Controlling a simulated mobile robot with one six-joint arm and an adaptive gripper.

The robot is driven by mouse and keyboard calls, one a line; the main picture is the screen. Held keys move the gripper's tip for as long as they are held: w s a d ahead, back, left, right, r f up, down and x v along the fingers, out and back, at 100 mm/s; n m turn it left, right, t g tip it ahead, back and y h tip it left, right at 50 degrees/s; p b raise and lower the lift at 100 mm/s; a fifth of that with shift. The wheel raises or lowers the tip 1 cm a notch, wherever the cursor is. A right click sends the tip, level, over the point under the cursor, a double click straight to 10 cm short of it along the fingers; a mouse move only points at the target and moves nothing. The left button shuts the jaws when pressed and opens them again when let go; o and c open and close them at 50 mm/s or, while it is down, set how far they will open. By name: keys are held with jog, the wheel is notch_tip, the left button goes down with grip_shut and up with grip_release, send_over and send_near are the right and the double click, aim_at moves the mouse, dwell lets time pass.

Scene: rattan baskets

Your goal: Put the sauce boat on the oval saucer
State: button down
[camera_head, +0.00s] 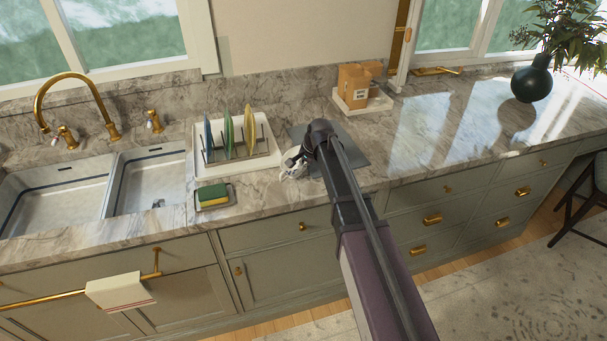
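My arm reaches over the counter, and my gripper (290,165) is low near the counter's front edge, left of a dark grey mat. A small white piece (292,174) shows right at the gripper. It may be part of the sauce boat or the oval saucer, but it is too small and covered to tell which. I cannot tell whether the gripper touches or holds it. Neither the sauce boat nor the oval saucer shows clearly anywhere else; my arm hides part of the counter.
The dark mat (351,144) lies partly behind my arm. A white dish rack (261,163) with upright plates stands left of the gripper. A sponge (213,195) sits on a small tray. A white tray (379,103) holds brown boxes (354,86). The counter to the right is mostly clear.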

jog(key=shift+f+b, duration=0.7)
jog(key=shift+f, duration=0.35)
jog(key=shift+f, duration=0.15)
jog(key=c, duration=0.8)
grip_release()
jog(key=p+v, duration=1.1)
jog(key=v, duration=0.1)
jog(key=s+d+n+g+h, duration=0.1)
jog(key=s+d+n, duration=0.3)
jog(key=s, duration=0.8)
jog(key=s+d+n+g+h, duration=0.1)
jog(key=s+d+n, duration=0.3)
jog(key=s+d, duration=0.4)
jog(key=s+f+h, duration=0.1)
jog(key=s, duration=0.3)
jog(key=shift+g, duration=0.4)
jog(key=shift+d, duration=0.1)
